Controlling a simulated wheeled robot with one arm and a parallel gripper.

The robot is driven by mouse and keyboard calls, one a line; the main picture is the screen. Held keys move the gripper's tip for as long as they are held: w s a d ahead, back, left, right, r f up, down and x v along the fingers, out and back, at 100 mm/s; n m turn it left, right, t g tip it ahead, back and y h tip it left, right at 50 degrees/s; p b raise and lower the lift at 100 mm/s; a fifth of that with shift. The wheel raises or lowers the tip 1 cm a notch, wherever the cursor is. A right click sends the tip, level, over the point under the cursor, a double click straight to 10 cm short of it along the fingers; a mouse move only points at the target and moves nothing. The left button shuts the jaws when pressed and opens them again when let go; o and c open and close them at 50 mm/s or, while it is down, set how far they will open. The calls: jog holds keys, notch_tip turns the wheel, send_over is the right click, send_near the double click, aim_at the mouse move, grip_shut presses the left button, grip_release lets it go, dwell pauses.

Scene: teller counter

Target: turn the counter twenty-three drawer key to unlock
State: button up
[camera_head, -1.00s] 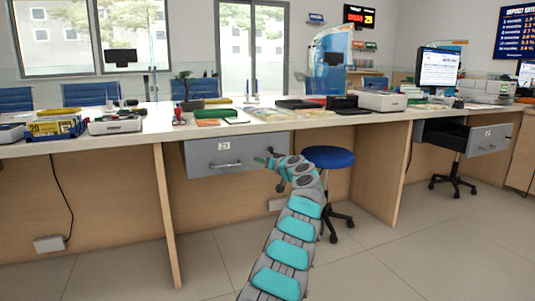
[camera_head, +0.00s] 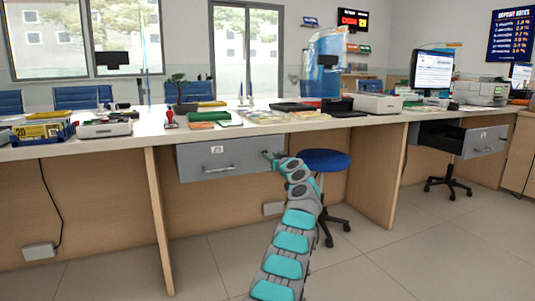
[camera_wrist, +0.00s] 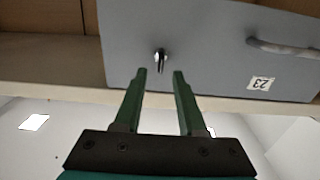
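The counter twenty-three drawer (camera_head: 240,153) is a grey, shut drawer under the counter, with a 23 label (camera_head: 217,149) and a bar handle (camera_head: 219,169). The wrist view shows its grey front (camera_wrist: 205,45) with the 23 label (camera_wrist: 260,84) upside down. A small metal key (camera_wrist: 160,58) stands in the drawer front there. My gripper (camera_wrist: 160,73) is open, its two green fingers apart. The key shows in the gap just beyond the fingertips, with nothing held. In the head view my gripper (camera_head: 268,157) is at the drawer's right part and the key cannot be made out.
The counter top (camera_head: 150,128) above carries folders, a stamp and trays. A blue stool (camera_head: 325,160) stands right of the drawer, close behind my arm. Another drawer (camera_head: 486,140) hangs open farther right. A wooden panel (camera_head: 158,220) stands at the left.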

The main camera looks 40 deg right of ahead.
jog(key=shift+p+x, duration=1)
jog(key=shift+x, duration=1)
grip_shut()
